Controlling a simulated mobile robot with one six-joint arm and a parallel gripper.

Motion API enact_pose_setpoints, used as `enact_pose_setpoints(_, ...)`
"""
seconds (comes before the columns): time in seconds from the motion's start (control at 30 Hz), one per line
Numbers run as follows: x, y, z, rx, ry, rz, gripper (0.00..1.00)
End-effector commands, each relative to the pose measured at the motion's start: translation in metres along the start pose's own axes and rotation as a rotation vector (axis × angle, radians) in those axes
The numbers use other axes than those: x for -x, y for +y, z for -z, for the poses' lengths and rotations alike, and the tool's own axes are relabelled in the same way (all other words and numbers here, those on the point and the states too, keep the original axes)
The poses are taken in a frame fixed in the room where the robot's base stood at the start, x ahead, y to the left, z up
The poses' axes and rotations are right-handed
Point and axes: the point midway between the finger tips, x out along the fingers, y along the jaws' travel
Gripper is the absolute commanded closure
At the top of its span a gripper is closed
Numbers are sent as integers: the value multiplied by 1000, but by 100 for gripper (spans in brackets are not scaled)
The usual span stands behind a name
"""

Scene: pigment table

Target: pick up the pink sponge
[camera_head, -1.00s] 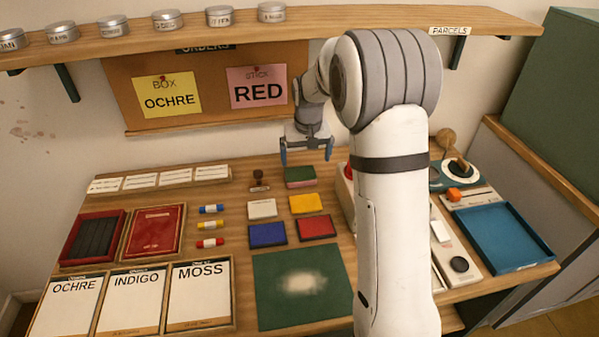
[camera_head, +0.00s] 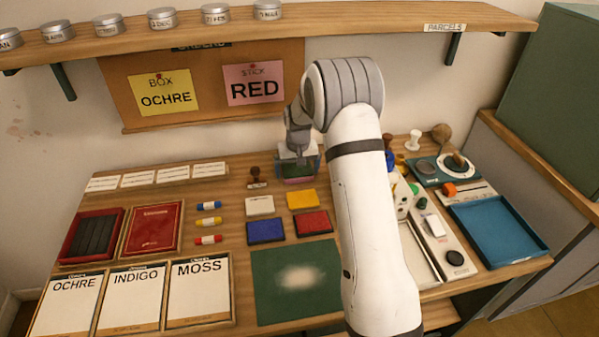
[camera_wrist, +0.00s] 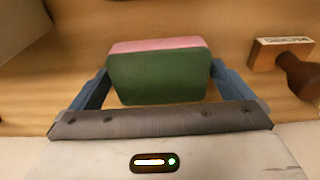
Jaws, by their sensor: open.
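The pink sponge (camera_wrist: 158,45) has a dark green layer facing the wrist camera and a pink layer beneath it. It lies on the wooden table. In the wrist view my gripper (camera_wrist: 160,74) is open, with one blue finger on each side of the sponge and visible gaps between. In the head view my gripper (camera_head: 297,158) is over the sponge (camera_head: 299,180) at the back of the table and partly hides it. How far the fingertips reach down beside it is hard to tell.
A wooden stamp (camera_wrist: 283,52) stands close to the right finger in the wrist view. White, yellow (camera_head: 303,199), blue and red pads lie in front of the sponge. A green mat (camera_head: 270,305) is nearer. Bottles and tools stand right of my arm; a shelf (camera_head: 300,20) hangs above.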

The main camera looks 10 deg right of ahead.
Motion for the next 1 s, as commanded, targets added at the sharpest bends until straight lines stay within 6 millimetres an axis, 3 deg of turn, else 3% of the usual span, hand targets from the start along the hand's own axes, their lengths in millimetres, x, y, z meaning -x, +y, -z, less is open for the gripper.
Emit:
enact_pose_setpoints(0.17, 0, 0, 0, 0, 0, 0, 0)
enact_pose_setpoints(0.67, 0, 0, 0, 0, 0, 0, 39)
enact_pose_setpoints(0.87, 3, 0, 0, 0, 1, 0, 39)
enact_pose_setpoints(1.0, 21, 0, 3, 0, 4, 0, 39)
